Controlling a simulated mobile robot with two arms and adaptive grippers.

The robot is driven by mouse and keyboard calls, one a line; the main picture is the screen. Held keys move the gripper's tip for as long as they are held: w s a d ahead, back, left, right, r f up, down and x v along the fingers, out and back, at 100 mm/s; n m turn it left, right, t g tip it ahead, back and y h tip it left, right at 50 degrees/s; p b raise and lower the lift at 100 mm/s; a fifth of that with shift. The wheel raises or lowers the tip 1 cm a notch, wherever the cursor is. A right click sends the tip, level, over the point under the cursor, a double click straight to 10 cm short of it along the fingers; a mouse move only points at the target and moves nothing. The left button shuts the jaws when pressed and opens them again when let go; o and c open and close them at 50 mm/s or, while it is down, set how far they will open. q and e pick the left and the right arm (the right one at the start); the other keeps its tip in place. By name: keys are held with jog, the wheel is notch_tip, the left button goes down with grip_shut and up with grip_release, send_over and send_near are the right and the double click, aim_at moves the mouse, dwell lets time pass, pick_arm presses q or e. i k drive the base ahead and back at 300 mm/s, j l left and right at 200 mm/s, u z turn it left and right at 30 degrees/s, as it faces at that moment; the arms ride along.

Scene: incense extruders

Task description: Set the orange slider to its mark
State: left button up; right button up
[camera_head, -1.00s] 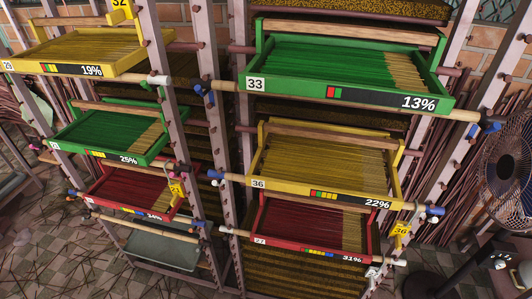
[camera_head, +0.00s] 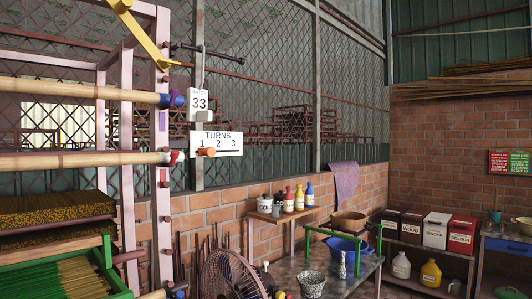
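The orange slider (camera_head: 206,152) sits low at the left end of a white board (camera_head: 228,139) marked TURNS with the numbers 1, 2 and 3. It is below and close to the number 1. A white card (camera_head: 200,104) reading 33, with a smaller line above it too small to read surely, hangs above the board. Neither of my grippers is in view.
A pink rack post (camera_head: 160,120) with bamboo poles (camera_head: 80,90) stands left of the board. A green tray (camera_head: 108,268) of sticks is at lower left. A fan (camera_head: 232,278) and a table (camera_head: 345,283) with a blue basin (camera_head: 348,245) stand below. A red and green sign (camera_head: 511,162) hangs far right.

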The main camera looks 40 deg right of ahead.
aim_at(209, 151)
jog(key=z, duration=1.05)
jog(key=u, duration=1.6)
jog(key=z, duration=1.6)
